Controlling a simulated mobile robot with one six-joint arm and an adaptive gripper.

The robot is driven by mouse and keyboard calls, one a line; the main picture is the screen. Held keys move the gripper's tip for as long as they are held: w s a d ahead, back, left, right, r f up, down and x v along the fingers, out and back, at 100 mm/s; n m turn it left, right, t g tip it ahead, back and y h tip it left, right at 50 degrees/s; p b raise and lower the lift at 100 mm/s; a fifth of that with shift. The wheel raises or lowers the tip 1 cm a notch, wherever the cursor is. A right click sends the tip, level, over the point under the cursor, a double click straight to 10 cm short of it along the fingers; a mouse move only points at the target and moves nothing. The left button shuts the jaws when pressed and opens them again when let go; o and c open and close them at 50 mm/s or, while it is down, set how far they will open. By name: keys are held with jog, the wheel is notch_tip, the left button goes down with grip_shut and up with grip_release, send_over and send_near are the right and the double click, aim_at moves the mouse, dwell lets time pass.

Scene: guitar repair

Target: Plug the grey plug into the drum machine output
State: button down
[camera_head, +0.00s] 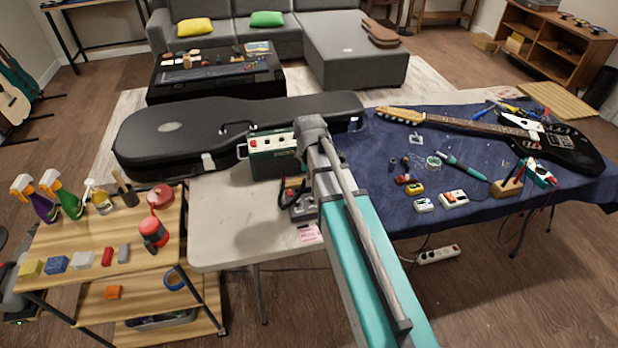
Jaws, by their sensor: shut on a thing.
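A small grey box (302,213) with a dark curved part and some red on it stands on the pale table, partly hidden by my arm; I cannot tell for sure that it is the drum machine. Its output is not visible. I cannot make out the grey plug. My arm reaches from the bottom right up over the table. My gripper is not visible; the arm blocks the view past its grey upper joint.
A dark green box (272,165) with a cream top stands behind the grey box. A black guitar case (200,138) lies behind it. A pink note (309,235) lies at the front edge. The blue cloth (375,205) holds a guitar (553,146), pedals and tools. The pale table's left front (222,225) is clear.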

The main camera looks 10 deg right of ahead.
jog(key=shift+w, duration=0.1)
jog(key=w+d+f+b, duration=0.1)
jog(key=w+d, duration=0.4)
jog(key=w, duration=0.2)
jog(key=shift+w+d+f, duration=0.15)
jog(key=shift+w+f, duration=0.1)
jog(key=shift+w, duration=0.1)
jog(key=shift+f+b, duration=0.15)
jog(key=shift+b, duration=0.2)
jog(key=shift+f+b, duration=3.1)
jog(key=shift+b, duration=0.05)
jog(key=shift+f+b, duration=1.2)
dwell(0.3)
jog(key=c, duration=0.6)
grip_release()
